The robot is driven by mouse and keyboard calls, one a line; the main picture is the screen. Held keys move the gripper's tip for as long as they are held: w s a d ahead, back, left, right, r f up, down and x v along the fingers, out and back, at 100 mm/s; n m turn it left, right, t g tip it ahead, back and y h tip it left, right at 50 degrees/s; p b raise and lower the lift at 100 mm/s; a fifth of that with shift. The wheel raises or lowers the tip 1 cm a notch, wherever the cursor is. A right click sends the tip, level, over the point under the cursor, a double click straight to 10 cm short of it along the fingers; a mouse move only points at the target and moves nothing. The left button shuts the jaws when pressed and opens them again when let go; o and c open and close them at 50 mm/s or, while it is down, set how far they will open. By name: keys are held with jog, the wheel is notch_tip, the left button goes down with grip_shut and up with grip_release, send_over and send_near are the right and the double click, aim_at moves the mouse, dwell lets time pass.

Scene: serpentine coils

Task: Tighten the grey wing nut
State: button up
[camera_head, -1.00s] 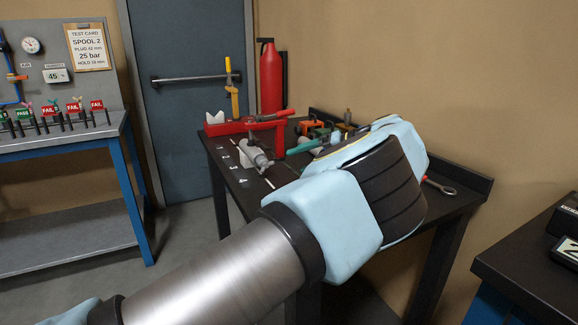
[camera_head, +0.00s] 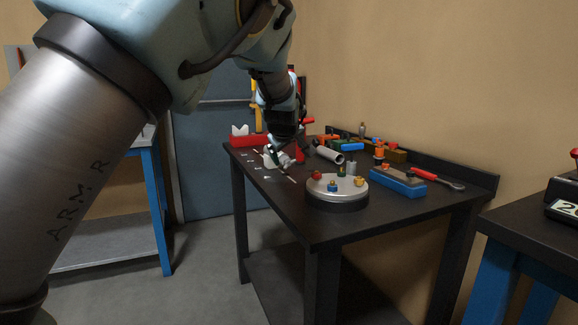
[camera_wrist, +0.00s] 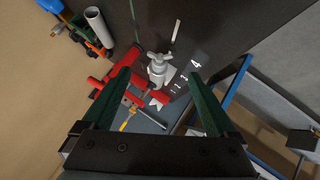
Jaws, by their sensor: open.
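The grey wing nut (camera_wrist: 157,58) sits on top of a light grey fitting on the dark bench, with its wings spread sideways in the wrist view. My gripper (camera_wrist: 160,73) is open, and its two green fingers stand left and right of the nut in that view, with clear gaps on both sides. Nothing is between the fingers that I can see them touching. In the head view my gripper (camera_head: 281,157) is low over the far left part of the bench, at the fitting; the nut is largely hidden there by the gripper.
A red stand (camera_wrist: 104,85) with a yellow-handled tool is close to the fitting. A grey tube (camera_wrist: 98,28) lies nearby. In the head view, a round silver turntable (camera_head: 337,190) with coloured knobs and a blue-based block (camera_head: 397,181) occupy the bench's right half.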

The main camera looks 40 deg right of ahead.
aim_at(290, 164)
jog(key=x, duration=0.8)
jog(key=shift+w+d+f+p, duration=0.2)
jog(key=shift+d+p, duration=0.05)
jog(key=shift+p, duration=0.15)
jog(key=shift+c, duration=0.3)
jog(key=c, duration=1.3)
jog(key=shift+r+p, duration=0.25)
jog(key=shift+p, duration=0.9)
jog(key=y+p, duration=0.1)
jog(key=p, duration=0.1)
jog(key=shift+s+d+r+m+p, duration=0.1)
jog(key=shift+d+m+p, duration=0.05)
jog(key=shift+m+p, duration=0.25)
jog(key=shift+d+m+t+y+p, duration=0.1)
jog(key=shift+m+t+y+p, duration=0.3)
jog(key=shift+y+p, duration=0.5)
jog(key=shift+f+y+p, duration=0.3)
jog(key=shift+y+p, duration=0.1)
jog(key=shift+p, duration=0.15)
